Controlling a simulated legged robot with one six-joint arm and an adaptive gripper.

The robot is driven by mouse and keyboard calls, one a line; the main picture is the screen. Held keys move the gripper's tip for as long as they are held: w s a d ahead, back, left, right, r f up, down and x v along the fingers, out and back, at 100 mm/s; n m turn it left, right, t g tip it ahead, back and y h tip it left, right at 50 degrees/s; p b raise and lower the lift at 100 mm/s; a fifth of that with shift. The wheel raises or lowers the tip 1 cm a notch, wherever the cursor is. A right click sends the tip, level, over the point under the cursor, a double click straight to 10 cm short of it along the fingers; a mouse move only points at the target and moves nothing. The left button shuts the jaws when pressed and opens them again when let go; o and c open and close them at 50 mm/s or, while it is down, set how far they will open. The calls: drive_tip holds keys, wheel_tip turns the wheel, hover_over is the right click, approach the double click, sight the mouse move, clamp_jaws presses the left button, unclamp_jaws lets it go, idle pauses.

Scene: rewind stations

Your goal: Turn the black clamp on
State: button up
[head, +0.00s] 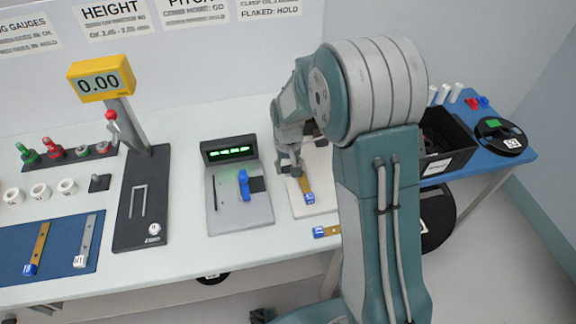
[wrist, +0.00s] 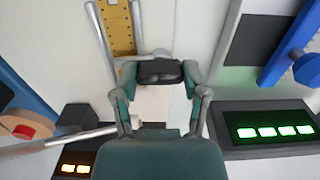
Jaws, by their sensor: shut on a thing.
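My gripper (head: 291,170) is low over a pale board (head: 323,203) in the head view. In the wrist view my gripper (wrist: 162,72) has its two fingers on either side of the black clamp (wrist: 160,73), shut on it. The clamp is a small dark block at the near end of a brass strip with holes (wrist: 116,28). Metal rods lie along both sides of the strip. In the head view the brass strip (head: 306,187), with a blue end, lies on the board; the clamp cannot be made out there. Whether the clamp is on or off cannot be told.
A grey device with a blue lever (head: 244,186) and green display (head: 230,150) stands close to the left. A height gauge with a yellow readout (head: 100,80) is farther left. Another strip (head: 326,231) lies at the front edge. A black bin (head: 447,145) stands right.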

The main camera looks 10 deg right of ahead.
sight(288, 166)
drive_tip(key=shift+f, duration=0.1)
drive_tip(key=o, duration=1.2)
drive_tip(key=shift+c, duration=0.2)
wheel_tip(288, 166, up, 12)
drive_tip(key=shift+a, duration=0.1)
drive_tip(key=s+d+r+t, duration=0.2)
drive_tip(key=s+r+t, duration=0.1)
drive_tip(key=s+r, duration=0.65)
drive_tip(key=s+d+r+t, duration=0.1)
drive_tip(key=s+t, duration=0.1)
drive_tip(key=s, duration=1.2)
drive_tip(key=shift+s+r+t, duration=0.2)
drive_tip(key=shift+r+t, duration=0.1)
drive_tip(key=shift+r, duration=0.05)
